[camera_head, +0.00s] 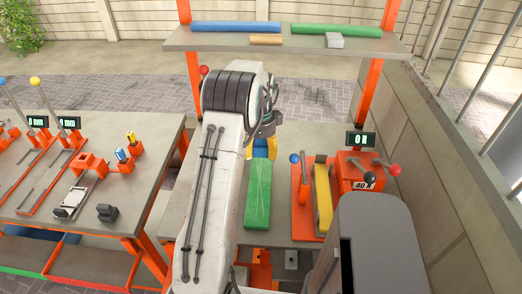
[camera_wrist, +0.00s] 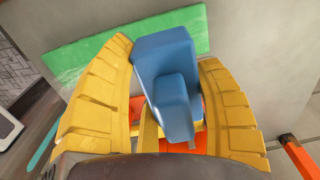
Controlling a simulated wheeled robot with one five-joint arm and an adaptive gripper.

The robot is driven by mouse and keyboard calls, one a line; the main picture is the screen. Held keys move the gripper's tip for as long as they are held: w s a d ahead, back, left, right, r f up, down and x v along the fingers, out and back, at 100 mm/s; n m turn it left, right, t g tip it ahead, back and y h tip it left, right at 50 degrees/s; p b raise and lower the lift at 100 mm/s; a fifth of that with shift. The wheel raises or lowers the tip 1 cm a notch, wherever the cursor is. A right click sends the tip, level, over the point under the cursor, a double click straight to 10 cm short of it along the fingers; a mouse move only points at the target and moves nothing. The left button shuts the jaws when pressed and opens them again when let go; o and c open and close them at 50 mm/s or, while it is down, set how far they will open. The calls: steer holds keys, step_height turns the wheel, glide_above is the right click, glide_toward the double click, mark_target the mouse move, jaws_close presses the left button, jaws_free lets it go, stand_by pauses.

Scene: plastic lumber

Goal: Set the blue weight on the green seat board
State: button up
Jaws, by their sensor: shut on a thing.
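The blue weight (camera_wrist: 168,75) is a stepped block between the two yellow fingers of my gripper (camera_wrist: 165,100) in the wrist view. The gripper is shut on it. The green seat board (camera_head: 258,195) lies on the bench in the head view, and my gripper (camera_head: 265,148) is at its far end. The board (camera_wrist: 85,58) also shows behind the weight in the wrist view. I cannot tell whether the weight touches the board. In the head view my arm hides part of the area left of the board, and the weight is mostly hidden by the fingers.
Right of the board stands an orange rig (camera_head: 365,172) with a display, ball-topped levers and a yellow board (camera_head: 323,200). A raised shelf (camera_head: 220,42) behind holds blue and green boards and small blocks. A left table (camera_head: 100,210) carries orange fixtures.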

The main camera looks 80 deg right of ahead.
steer(key=b, duration=0.4)
glide_above(261, 173)
steer(key=shift+d+f, duration=0.15)
steer(key=shift+f, duration=2.5)
steer(key=shift+f+b, duration=0.95)
steer(key=shift+f, duration=0.55)
steer(key=o, duration=1.5)
steer(key=shift+f, duration=0.2)
steer(key=shift+r, duration=0.15)
steer(key=shift+r+p, duration=2.6)
steer(key=shift+r, duration=0.9)
